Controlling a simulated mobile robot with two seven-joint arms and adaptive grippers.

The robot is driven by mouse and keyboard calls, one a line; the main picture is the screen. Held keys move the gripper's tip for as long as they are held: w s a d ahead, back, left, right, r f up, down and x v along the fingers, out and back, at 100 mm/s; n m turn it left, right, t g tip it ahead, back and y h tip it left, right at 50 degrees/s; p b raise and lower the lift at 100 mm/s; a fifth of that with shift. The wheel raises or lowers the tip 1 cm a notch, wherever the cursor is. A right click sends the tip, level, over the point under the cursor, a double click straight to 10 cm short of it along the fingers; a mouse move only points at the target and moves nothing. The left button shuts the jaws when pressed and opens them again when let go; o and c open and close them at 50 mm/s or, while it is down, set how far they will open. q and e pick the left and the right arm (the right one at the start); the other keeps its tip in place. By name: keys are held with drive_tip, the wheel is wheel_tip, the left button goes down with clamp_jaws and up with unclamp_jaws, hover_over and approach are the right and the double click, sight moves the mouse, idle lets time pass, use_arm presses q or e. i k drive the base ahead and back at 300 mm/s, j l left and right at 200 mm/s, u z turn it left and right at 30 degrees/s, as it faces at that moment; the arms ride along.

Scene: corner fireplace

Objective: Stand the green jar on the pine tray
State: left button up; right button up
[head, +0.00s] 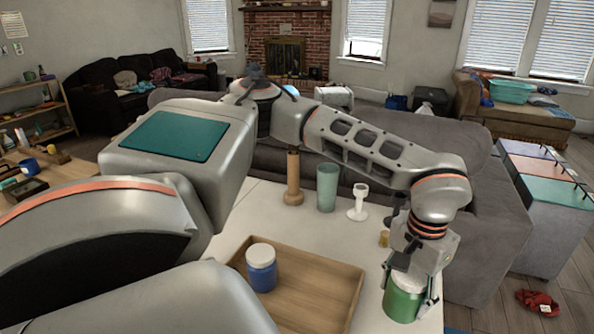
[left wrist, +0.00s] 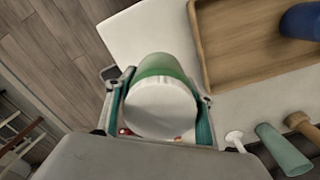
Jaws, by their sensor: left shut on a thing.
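The green jar (head: 402,301) with a white lid is at the right end of the pale table, to the right of the pine tray (head: 322,282). My left gripper (head: 410,293) comes down over it from above and is shut on its sides. In the left wrist view the jar's white lid (left wrist: 161,107) sits between the fingers (left wrist: 160,103), with its green side beyond. I cannot tell whether its base touches the table. A blue jar (head: 261,270) with a white lid stands on the tray's left part; the tray's right part is bare. My right gripper is not in view.
Behind the tray stand a wooden mill-like piece (head: 293,182), a green tumbler (head: 327,188) and a white cup on a stem (head: 358,203). A small tan piece (head: 384,239) is near my left wrist. A grey sofa (head: 480,220) lies beyond the table.

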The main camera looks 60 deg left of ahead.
sight(311, 299)
drive_tip(key=u, duration=0.4)
drive_tip(key=l+u, duration=0.15)
drive_tip(key=u, duration=0.25)
drive_tip(key=l+u, duration=0.1)
drive_tip(key=u, duration=0.3)
